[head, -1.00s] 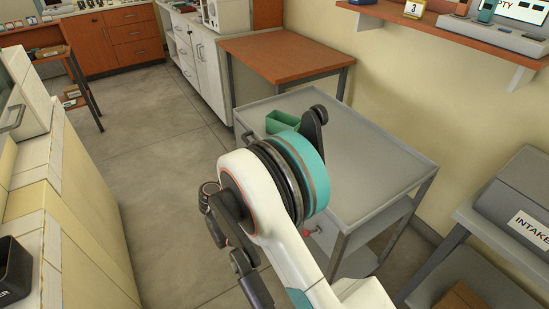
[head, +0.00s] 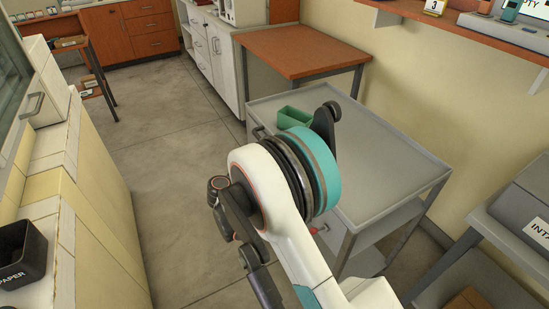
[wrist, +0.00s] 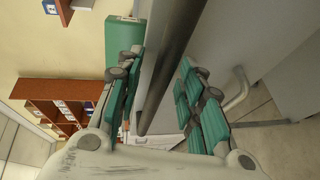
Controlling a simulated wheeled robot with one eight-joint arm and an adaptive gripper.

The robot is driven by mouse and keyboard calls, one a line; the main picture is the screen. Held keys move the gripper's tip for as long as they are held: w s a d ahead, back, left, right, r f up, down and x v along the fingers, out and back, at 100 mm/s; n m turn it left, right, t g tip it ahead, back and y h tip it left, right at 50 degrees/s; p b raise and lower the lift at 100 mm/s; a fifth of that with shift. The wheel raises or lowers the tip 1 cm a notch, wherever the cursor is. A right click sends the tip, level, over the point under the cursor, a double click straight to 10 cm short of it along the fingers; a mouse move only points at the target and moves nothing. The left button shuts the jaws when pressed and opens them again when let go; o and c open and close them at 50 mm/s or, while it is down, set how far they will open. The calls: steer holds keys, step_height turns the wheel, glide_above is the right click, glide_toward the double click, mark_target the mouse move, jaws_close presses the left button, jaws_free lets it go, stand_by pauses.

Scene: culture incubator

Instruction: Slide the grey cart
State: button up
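The grey cart (head: 385,165) stands along the wall right of centre in the head view, with a flat rimmed top and a lower shelf. A green bin (head: 292,117) sits at its far left, partly behind my arm; it also shows in the wrist view (wrist: 122,35). In the wrist view my gripper (wrist: 160,105) has its teal-padded fingers on either side of a dark grey bar (wrist: 168,60) at the cart. The fingers look spread, with gaps beside the bar; contact is unclear. The head view does not clearly show the fingertips.
A brown-topped table (head: 300,52) stands close behind the cart. A grey stand with an intake box (head: 515,215) is at the right. A tiled counter (head: 75,215) lines the left. Open floor (head: 175,175) lies between counter and cart.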

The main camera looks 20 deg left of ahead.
steer(key=v, duration=1.2)
